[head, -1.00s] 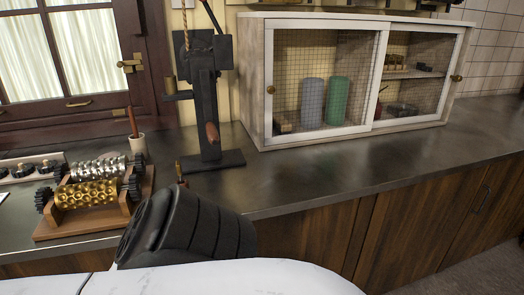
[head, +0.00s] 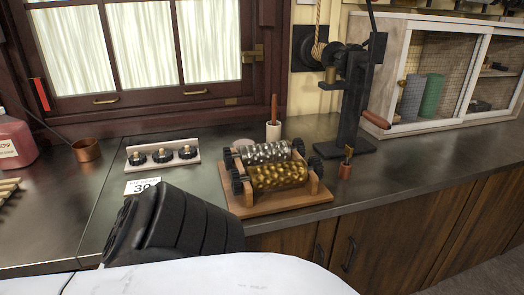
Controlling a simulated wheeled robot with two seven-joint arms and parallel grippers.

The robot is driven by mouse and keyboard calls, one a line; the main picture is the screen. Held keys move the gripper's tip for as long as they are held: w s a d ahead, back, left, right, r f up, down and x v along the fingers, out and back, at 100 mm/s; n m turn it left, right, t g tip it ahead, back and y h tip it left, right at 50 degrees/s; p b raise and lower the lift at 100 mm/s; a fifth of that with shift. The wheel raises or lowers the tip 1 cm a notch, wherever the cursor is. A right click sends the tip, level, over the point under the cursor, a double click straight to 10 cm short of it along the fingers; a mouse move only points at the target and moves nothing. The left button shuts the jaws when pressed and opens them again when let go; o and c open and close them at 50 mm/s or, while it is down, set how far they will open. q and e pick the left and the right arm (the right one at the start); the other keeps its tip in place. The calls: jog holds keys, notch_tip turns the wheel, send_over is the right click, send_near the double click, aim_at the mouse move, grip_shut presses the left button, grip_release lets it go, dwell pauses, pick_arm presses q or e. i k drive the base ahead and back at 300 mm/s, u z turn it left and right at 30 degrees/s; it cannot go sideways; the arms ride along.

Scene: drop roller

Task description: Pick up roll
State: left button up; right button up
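A brass-coloured roll (head: 278,177) with a bumpy patterned surface sits in a wooden stand (head: 262,207) on the dark counter, near its front edge. A silver roll (head: 266,152) lies parallel right behind it in the same stand. Black gears show at the ends of the rolls. Neither of my grippers is in view. A black padded part of mine stands in the lower left, in front of the counter and apart from the stand.
A white rack (head: 163,153) with several dark round pieces and a card marked 30 (head: 143,186) lie left of the stand. A copper pot (head: 86,149) and pink bottle (head: 14,140) are far left.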

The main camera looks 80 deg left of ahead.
aim_at(270, 176)
jog(key=u, duration=1.85)
